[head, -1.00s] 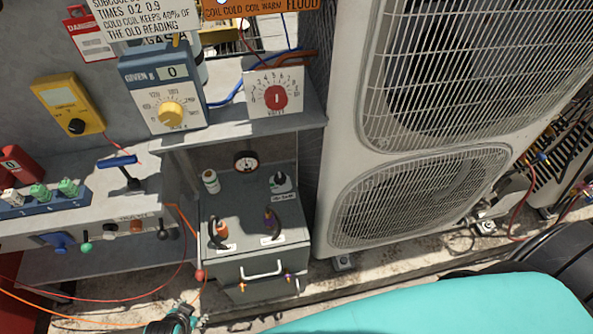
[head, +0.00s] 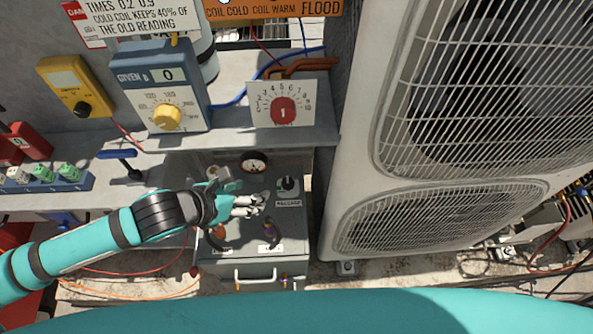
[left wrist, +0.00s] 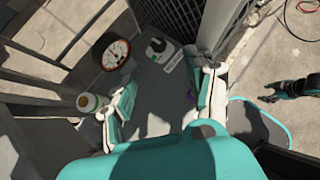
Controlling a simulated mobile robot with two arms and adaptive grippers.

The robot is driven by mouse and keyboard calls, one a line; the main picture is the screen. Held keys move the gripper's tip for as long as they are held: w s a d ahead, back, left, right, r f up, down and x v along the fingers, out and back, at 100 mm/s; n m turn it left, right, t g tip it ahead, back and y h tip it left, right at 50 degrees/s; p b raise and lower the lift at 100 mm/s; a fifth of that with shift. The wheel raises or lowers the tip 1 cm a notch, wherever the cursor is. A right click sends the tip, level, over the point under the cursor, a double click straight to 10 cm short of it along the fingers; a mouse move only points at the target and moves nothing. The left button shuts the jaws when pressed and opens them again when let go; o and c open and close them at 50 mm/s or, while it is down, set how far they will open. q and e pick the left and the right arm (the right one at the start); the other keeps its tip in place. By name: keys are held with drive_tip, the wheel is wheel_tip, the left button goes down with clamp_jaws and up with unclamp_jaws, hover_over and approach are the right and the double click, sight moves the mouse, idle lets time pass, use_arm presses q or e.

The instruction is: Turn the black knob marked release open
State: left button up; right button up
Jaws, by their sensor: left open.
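The black knob (head: 287,184) with a pale marking on top stands at the back right of a grey box (head: 275,260), with a white label (head: 288,203) in front of it. In the left wrist view the knob (left wrist: 158,48) lies beyond the fingers, apart from them. My left gripper (head: 262,203) is open and empty above the box, left of and nearer than the knob. Its spread fingers show in the left wrist view (left wrist: 165,93). A dark and teal part at that view's right edge looks like my right gripper (left wrist: 288,91); its jaws are unclear.
A round gauge (head: 254,163) stands behind the gripper, and a purple-topped lever (head: 269,232) stands in front. A shelf with a red dial (head: 283,110) overhangs behind the box. A large condenser unit (head: 350,215) closes off the right side.

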use_arm(q)
drive_tip(key=m, duration=0.1)
approach(287, 182)
drive_tip(key=shift+m, duration=0.3)
drive_tip(key=x, duration=0.9)
drive_tip(key=shift+w+f+b, duration=0.1)
drive_tip(key=shift+b, duration=0.25)
use_arm(e)
drive_tip(key=shift+s+a+f, duration=0.35)
drive_tip(key=shift+a, duration=0.05)
use_arm(q)
drive_tip(key=c, duration=1.1)
clamp_jaws()
use_arm(e)
drive_tip(key=shift+a+r, duration=0.1)
drive_tip(key=shift+a, duration=0.1)
